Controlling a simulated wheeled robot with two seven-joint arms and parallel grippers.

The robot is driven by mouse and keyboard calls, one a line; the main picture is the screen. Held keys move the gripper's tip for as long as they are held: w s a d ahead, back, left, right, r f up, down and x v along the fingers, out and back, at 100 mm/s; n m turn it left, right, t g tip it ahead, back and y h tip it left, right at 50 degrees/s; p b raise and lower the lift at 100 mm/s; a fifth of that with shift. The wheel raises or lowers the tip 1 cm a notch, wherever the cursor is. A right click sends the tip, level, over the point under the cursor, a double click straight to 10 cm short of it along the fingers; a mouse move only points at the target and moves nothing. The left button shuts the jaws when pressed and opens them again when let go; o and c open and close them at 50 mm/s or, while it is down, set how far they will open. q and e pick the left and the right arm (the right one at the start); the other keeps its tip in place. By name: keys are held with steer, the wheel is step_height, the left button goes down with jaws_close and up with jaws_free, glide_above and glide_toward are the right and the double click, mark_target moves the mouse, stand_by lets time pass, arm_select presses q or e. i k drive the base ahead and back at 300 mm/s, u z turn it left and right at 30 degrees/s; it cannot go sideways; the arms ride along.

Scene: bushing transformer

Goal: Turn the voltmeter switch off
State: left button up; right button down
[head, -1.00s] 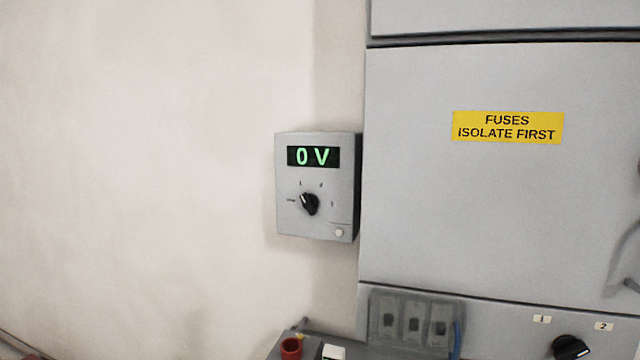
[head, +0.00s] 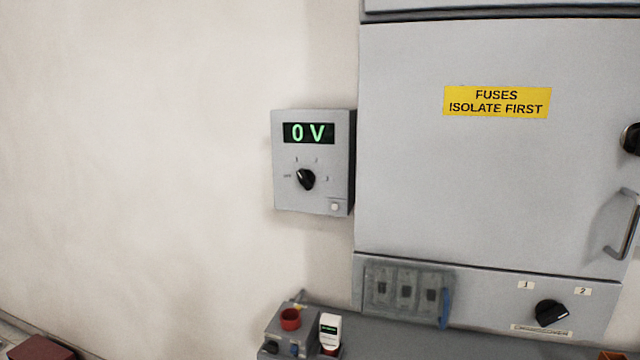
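The voltmeter (head: 338,160) is a grey box on the wall, left of the large grey cabinet. Its display (head: 309,133) reads "0 V" in green and is lit. Below the display is the black rotary switch (head: 306,180). Its knob is tilted, with one end toward the upper left, between the OFF mark on the left and the mark above; the exact position is too small to tell. A small pale button (head: 335,207) sits at the lower right of the box. Neither gripper is in view.
The grey cabinet (head: 430,190) has a yellow "FUSES ISOLATE FIRST" label (head: 497,101), a handle (head: 624,225) at right and a black knob (head: 551,313) below. A grey box with a red cup-shaped part (head: 290,319) stands under the voltmeter. The wall left of it is clear.

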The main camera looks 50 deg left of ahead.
mark_target(306, 177)
steer(key=z, duration=0.55)
steer(key=i, duration=1.65)
steer(key=u, duration=2.3)
